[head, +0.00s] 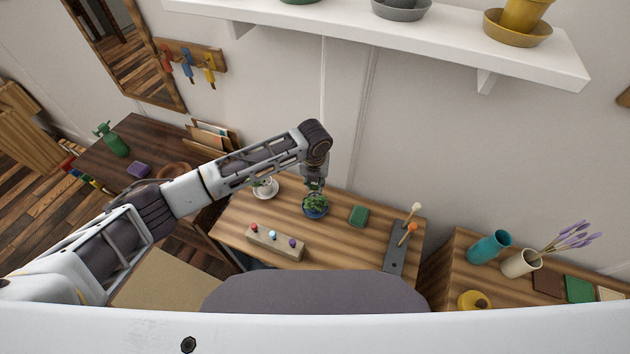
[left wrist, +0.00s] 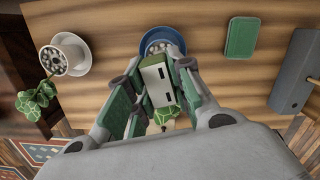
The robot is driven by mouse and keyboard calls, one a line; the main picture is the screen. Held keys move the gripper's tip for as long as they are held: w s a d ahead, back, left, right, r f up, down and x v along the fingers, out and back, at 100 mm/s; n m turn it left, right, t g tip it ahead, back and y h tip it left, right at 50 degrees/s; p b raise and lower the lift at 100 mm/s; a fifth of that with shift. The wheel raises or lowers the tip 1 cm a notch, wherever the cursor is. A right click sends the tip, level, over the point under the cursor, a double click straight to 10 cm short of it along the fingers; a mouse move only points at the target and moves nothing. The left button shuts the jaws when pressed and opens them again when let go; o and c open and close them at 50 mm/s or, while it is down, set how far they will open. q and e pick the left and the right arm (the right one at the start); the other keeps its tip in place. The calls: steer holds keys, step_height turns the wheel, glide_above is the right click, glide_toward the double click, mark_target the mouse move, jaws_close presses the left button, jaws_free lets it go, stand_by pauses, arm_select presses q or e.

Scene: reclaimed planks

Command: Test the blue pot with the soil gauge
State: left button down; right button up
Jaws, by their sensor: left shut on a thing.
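The blue pot (head: 316,212) with a leafy green plant stands on the wooden table in the head view. In the left wrist view the blue pot (left wrist: 178,37) shows its rim and pale pebbles, partly hidden by my gripper. My left gripper (head: 315,184) points down right above the plant. It is shut on a small green and cream boxy thing (left wrist: 156,78), which looks like the soil gauge. Its lower end is hidden, so I cannot tell whether it touches the soil. My right gripper is in neither view.
A white potted plant (head: 265,188) on a saucer stands left of the blue pot. A green slab (head: 358,215) lies to its right. A wooden block (head: 275,243) with coloured knobs is in front. A grey holder (head: 395,262) with two knobbed sticks stands at the right end.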

mark_target(315, 197)
arm_select(q)
steer(key=shift+f, duration=0.7)
steer(key=shift+f+b, duration=0.55)
steer(key=shift+f, duration=0.25)
stand_by(0.4)
steer(key=shift+f+b, duration=0.55)
steer(key=shift+f, duration=0.7)
stand_by(0.4)
steer(key=c, duration=1.2)
jaws_free()
steer(key=shift+r, duration=0.1)
steer(key=shift+s+r, duration=0.1)
steer(key=shift+r, duration=0.6)
steer(key=r, duration=0.7)
steer(key=s+r, duration=0.1)
steer(key=r, duration=0.2)
steer(key=shift+s+a+r, duration=0.1)
steer(key=shift+r, duration=0.1)
